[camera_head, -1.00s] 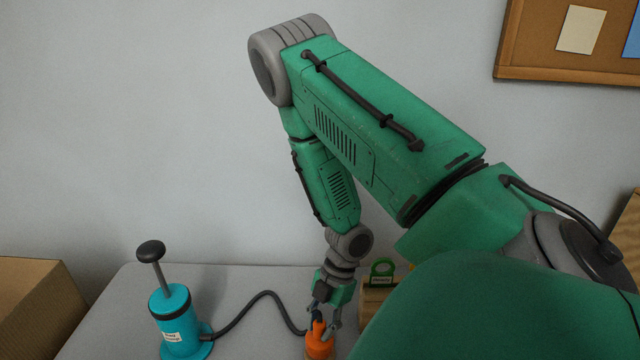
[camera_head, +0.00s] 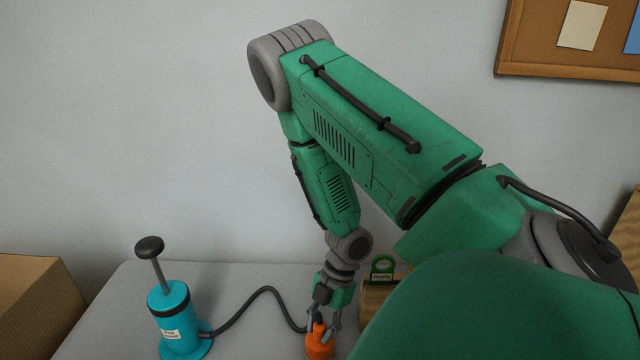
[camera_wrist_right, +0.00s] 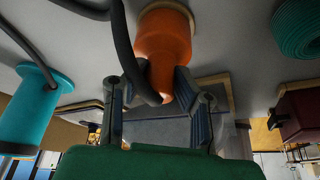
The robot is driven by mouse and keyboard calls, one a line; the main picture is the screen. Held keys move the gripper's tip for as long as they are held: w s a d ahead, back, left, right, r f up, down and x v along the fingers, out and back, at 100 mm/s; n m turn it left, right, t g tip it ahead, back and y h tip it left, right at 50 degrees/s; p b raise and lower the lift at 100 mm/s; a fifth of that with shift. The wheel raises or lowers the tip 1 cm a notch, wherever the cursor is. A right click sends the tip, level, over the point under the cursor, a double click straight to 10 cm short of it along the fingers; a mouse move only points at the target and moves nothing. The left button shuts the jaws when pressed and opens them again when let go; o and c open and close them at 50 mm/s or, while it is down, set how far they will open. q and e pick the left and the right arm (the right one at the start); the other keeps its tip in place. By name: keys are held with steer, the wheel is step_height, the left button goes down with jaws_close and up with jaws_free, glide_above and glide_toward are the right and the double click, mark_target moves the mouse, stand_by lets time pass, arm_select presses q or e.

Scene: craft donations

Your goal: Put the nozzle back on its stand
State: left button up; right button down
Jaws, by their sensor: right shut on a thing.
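The orange nozzle (camera_head: 320,347) is at the bottom edge of the head view, over the grey table. A dark hose (camera_head: 262,292) runs to it from a teal hand pump (camera_head: 176,322) with a black knob. My right gripper (camera_head: 323,322) comes down from above and is shut on the nozzle's narrow neck. In the right wrist view the nozzle (camera_wrist_right: 163,40) has its wide end away from the gripper, against a pale round rim (camera_wrist_right: 172,8) that may be the stand. Whether it is fully seated there I cannot tell. My left gripper is not in view.
A cardboard box (camera_head: 38,308) is at the far left. A green coil (camera_wrist_right: 298,28) lies on the table in the wrist view. The table between box and pump is clear.

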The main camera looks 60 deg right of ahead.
steer(key=c, duration=1.2)
jaws_free()
steer(key=shift+r, duration=0.1)
steer(key=v, duration=1.1)
steer(key=shift+d+r, duration=0.15)
steer(key=shift+r, duration=0.2)
